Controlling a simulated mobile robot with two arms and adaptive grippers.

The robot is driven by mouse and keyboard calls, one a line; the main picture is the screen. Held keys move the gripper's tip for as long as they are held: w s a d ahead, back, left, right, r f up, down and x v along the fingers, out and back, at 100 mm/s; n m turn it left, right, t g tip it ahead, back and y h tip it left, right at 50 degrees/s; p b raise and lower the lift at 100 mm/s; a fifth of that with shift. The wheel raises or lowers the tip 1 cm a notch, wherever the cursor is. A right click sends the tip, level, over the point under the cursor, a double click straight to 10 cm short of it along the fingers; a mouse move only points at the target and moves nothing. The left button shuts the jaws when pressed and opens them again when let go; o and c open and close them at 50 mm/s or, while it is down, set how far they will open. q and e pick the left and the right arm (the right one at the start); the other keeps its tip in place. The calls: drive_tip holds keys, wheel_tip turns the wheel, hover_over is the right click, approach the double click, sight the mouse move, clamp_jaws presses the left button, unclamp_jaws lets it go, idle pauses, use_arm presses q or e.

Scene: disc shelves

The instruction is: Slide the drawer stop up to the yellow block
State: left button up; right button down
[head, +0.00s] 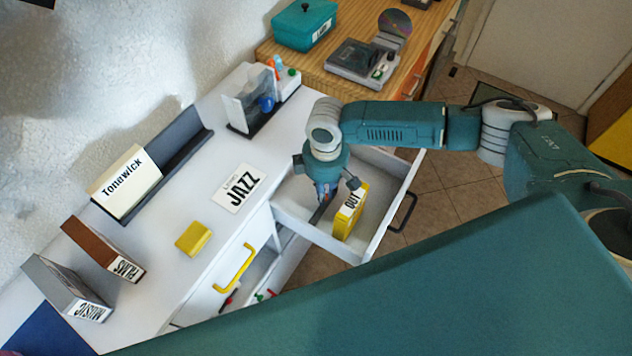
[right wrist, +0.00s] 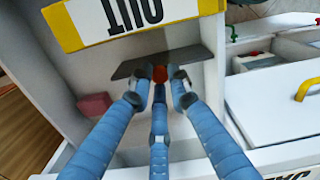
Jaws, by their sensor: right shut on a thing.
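An open white drawer (head: 374,252) holds a yellow block (head: 345,222) with a white label reading OUT; the block also shows at the top of the right wrist view (right wrist: 72,30). The drawer stop is a thin dark plate (right wrist: 190,58) with a red grip (right wrist: 160,75), lying across the drawer. My right gripper (right wrist: 160,80) reaches down into the drawer and is shut on the red grip. The plate stands a little short of the block, with a gap between them. In the head view my gripper (head: 325,190) hides most of the stop. My left gripper is not in view.
A small reddish block (right wrist: 95,104) sits in the drawer near a wall. Another yellow block (head: 194,238) and a JAZZ card (head: 239,187) lie on the white counter. A second open drawer (head: 262,268) with small items lies below. The drawer walls close in around my gripper.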

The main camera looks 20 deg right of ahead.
drive_tip(key=shift+w, duration=0.15)
drive_tip(key=c, duration=1.9)
unclamp_jaws()
drive_tip(key=shift+r, duration=0.15)
wheel_tip(320, 180, up, 12)
drive_tip(key=shift+c, duration=0.2)
